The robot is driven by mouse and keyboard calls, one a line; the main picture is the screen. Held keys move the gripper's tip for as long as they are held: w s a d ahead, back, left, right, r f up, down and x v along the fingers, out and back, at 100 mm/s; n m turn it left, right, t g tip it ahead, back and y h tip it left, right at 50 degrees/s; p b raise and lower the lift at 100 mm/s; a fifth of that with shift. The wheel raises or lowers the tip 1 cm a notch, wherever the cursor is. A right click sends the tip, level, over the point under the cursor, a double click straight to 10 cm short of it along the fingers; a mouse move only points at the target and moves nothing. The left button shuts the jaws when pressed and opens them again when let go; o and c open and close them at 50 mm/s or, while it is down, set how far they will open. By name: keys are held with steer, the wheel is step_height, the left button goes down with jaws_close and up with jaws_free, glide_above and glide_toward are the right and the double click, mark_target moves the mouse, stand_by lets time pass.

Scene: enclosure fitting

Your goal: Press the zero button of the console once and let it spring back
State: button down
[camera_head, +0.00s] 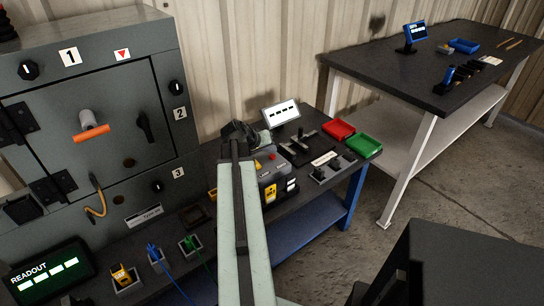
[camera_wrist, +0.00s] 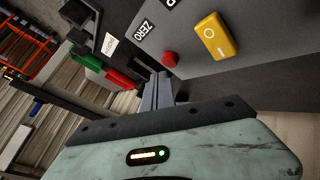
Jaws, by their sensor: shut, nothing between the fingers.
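The console (camera_head: 268,192) is a grey box on the dark bench, partly hidden behind my arm in the head view. In the wrist view its grey face (camera_wrist: 263,75) carries a ZERO label (camera_wrist: 146,31). A round red button (camera_wrist: 170,58) sits beside that label, and a yellow rocker marked O and I (camera_wrist: 216,36) is to its right. The red button also shows in the head view (camera_head: 271,156). My gripper (camera_wrist: 158,76) is shut and empty, its fingertips just below the red button in the wrist picture. I cannot tell whether they touch it.
A red bin (camera_head: 338,131) and a green bin (camera_head: 363,146) stand right of the console. A small white display (camera_head: 281,112) is behind it. A grey cabinet (camera_head: 90,110) with an orange handle stands at left. A second table (camera_head: 440,70) is at the back right.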

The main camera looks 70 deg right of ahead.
mark_target(271, 157)
stand_by(0.8)
steer(key=shift+f+b, duration=0.45)
steer(key=shift+f+b, duration=0.4)
stand_by(0.5)
steer(key=shift+r, duration=0.1)
steer(key=shift+r+p, duration=0.8)
steer(key=shift+p, duration=0.1)
step_height(271, 157, up, 5)
steer(key=p, duration=0.5)
stand_by(0.6)
